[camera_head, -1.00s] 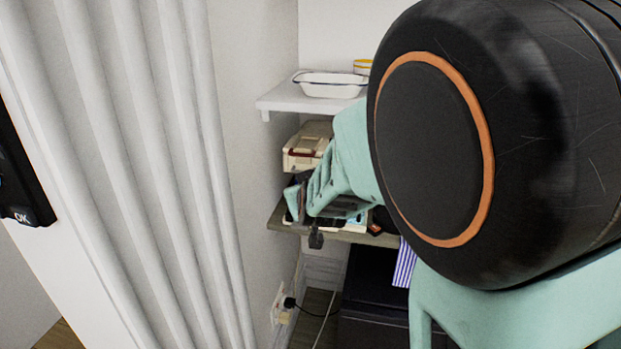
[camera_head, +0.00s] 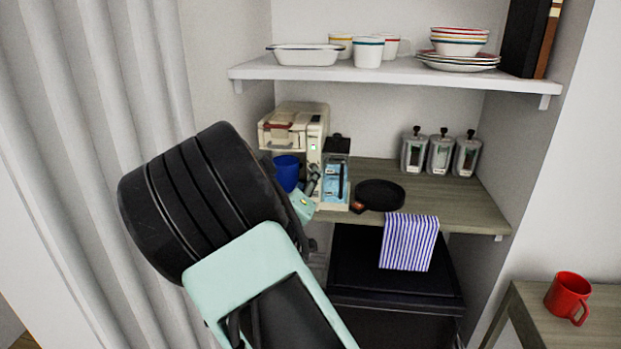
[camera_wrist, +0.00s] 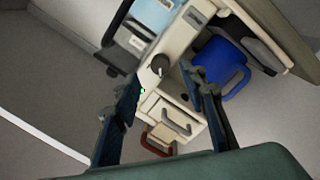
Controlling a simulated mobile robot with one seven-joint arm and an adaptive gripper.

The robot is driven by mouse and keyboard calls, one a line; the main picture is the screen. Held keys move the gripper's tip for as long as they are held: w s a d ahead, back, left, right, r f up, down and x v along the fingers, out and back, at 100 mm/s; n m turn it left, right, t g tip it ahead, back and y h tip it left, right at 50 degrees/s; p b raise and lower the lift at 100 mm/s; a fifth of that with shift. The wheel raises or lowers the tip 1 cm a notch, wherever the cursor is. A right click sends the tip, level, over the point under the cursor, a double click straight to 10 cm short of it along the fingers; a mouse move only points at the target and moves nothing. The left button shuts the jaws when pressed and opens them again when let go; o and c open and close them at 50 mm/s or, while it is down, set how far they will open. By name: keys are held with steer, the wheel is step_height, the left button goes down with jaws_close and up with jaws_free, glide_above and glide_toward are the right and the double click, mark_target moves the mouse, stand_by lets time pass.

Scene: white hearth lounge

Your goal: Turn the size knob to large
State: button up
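A cream coffee machine (camera_head: 311,128) stands at the left end of the wooden shelf, and it also fills the middle of the wrist view (camera_wrist: 178,45). In the wrist view a dark round knob (camera_wrist: 160,63) sits on its front, with a small green light close by. Any size marking is too small to read. My gripper (camera_wrist: 163,78) is open and empty, its two dark fingers on either side in front of the knob, apparently not touching it. In the head view my arm hides much of the gripper.
A blue mug (camera_head: 287,172) stands at the machine, close to the right finger in the wrist view (camera_wrist: 218,72). A black round plate (camera_head: 380,195), several canisters (camera_head: 440,154) and a striped cloth (camera_head: 409,241) are to the right. A white shelf (camera_head: 390,73) with crockery hangs above.

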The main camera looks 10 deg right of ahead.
steer(key=x, duration=0.5)
jaws_close()
